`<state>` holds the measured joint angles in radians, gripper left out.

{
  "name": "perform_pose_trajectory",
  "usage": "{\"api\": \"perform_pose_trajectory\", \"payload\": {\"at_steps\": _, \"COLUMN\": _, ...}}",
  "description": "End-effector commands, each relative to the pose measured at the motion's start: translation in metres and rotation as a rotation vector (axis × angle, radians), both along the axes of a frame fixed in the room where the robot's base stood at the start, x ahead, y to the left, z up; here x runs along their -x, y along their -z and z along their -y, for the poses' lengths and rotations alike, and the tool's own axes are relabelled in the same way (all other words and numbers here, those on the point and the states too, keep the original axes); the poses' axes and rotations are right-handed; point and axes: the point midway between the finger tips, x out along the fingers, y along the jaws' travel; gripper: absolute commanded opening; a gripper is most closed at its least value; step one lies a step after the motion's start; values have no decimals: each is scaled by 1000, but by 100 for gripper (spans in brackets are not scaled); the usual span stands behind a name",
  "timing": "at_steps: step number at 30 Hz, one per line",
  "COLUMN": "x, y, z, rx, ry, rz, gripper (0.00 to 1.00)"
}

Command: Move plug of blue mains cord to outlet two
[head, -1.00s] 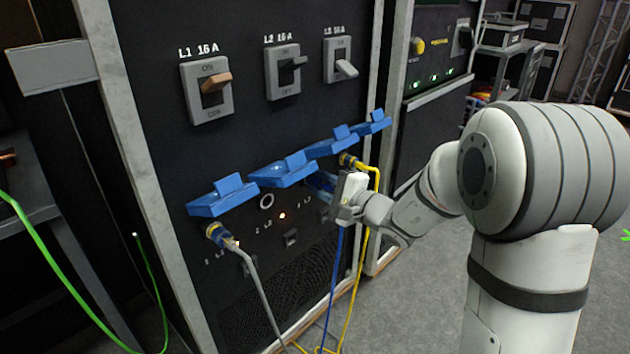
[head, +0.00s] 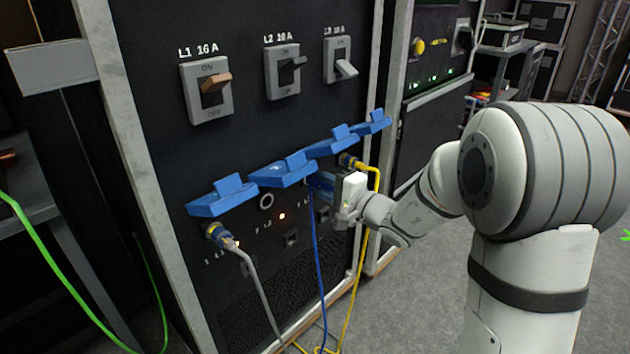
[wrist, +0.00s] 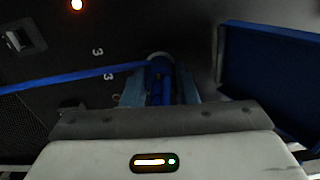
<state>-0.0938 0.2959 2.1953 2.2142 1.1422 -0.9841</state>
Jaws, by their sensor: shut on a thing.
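My gripper (head: 324,184) is at the third blue-lidded outlet from the left, below its raised lid (head: 331,142). In the wrist view my gripper (wrist: 161,92) is shut on the blue cord's plug (wrist: 160,72), with a pale ring around the plug's far end. I cannot tell how far the plug sits in the outlet. The blue cord (head: 318,265) hangs from the plug to the floor, and crosses leftward in the wrist view (wrist: 75,76). Outlet two shows an empty round socket (head: 266,201) under its raised lid (head: 283,170).
A grey cord's plug (head: 217,235) sits at the first outlet, and a yellow cord's plug (head: 349,161) at the fourth, close behind my gripper. Three breaker switches (head: 288,72) are above the lids.

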Motion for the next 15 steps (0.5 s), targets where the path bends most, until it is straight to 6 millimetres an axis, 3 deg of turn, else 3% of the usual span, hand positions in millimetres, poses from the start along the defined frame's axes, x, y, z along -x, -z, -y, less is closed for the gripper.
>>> {"api": "perform_pose_trajectory", "payload": {"at_steps": 15, "x": 12, "y": -1, "z": 17, "rx": -2, "ry": 1, "rz": 0, "gripper": 2}}
